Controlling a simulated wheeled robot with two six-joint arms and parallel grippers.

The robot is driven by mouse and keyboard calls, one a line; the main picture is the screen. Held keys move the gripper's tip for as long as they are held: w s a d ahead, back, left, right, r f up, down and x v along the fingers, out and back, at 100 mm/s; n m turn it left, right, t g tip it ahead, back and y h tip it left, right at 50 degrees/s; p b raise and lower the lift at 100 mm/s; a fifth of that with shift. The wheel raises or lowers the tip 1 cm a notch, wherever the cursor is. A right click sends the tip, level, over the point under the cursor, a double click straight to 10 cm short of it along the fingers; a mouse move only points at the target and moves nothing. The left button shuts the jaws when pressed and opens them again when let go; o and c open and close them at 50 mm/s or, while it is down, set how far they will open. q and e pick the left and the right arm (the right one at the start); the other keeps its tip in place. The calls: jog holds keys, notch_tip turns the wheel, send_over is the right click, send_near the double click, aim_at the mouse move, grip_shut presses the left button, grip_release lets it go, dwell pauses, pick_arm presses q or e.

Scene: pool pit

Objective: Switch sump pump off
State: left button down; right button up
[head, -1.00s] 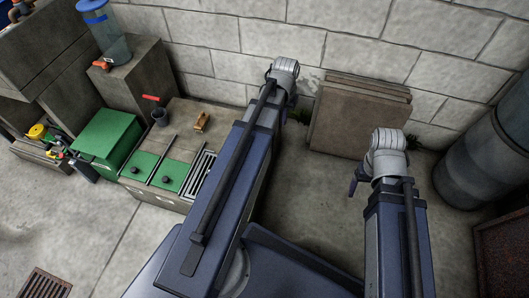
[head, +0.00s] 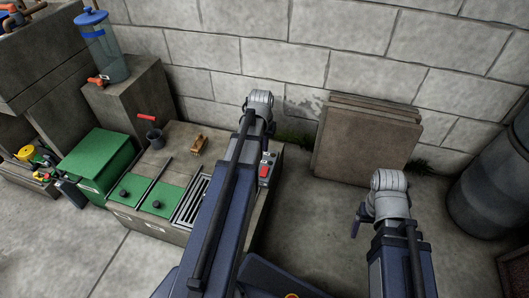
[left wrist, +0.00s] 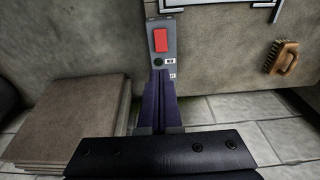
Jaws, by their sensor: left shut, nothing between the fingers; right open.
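A grey switch box with a red rocker (head: 265,170) sits at the right end of the concrete bench top, just right of my left arm. In the left wrist view the red rocker (left wrist: 161,40) shows with a dark round knob and a small white label below it. My left gripper (left wrist: 159,76) is shut and empty, its fingertips in line with the lower end of the box; I cannot tell whether they touch it. In the head view its fingers are hidden behind the arm. My right gripper (head: 360,222) is open, low over the floor, partly hidden by its wrist.
The bench holds a slotted grate (head: 191,202), green lids (head: 160,201), a wooden brush (head: 199,146) and a dark cup (head: 155,138). Brown slabs (head: 365,140) lean on the block wall to the right. A dark barrel (head: 490,185) stands far right.

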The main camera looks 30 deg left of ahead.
aim_at(266, 167)
pick_arm(q)
jog(key=f+b, duration=0.4)
jog(key=w+f+b, duration=0.1)
jog(key=f+b, duration=0.3)
jog(key=f, duration=0.1)
jog(key=f+b, duration=0.4)
jog(key=shift+w+a+f+b, duration=0.15)
jog(key=shift+w+a+b, duration=0.05)
jog(key=shift+w+b, duration=0.2)
jog(key=shift+w+a+f+g+b, duration=0.1)
jog(key=shift+w+f+g+b, duration=0.25)
jog(key=shift+w+g+b, duration=0.2)
